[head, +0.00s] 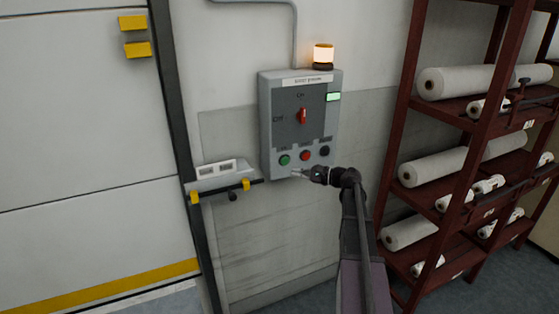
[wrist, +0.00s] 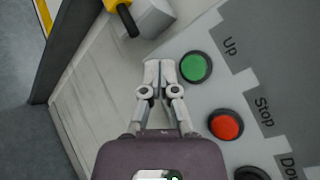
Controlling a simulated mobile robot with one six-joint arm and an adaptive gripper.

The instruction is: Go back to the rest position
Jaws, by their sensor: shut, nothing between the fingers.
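My gripper (head: 299,173) is in front of the lower part of a grey wall control box (head: 267,120), just below its green button (head: 285,160). In the wrist view my gripper (wrist: 159,70) is shut and empty. Its fingertips lie beside the green button (wrist: 195,66), labelled "Up". I cannot tell whether they touch the box. The red button (wrist: 225,125), labelled "Stop", is to the lower right. A dark button (wrist: 252,173), with its label partly cut off, is at the bottom edge.
An orange lamp (head: 323,55) glows above the box. A red rack (head: 399,122) with white rolls (head: 465,81) stands at right. A white door (head: 80,130) with yellow fittings is at left. A ledge with a dark bar (head: 225,190) sticks out left of the box.

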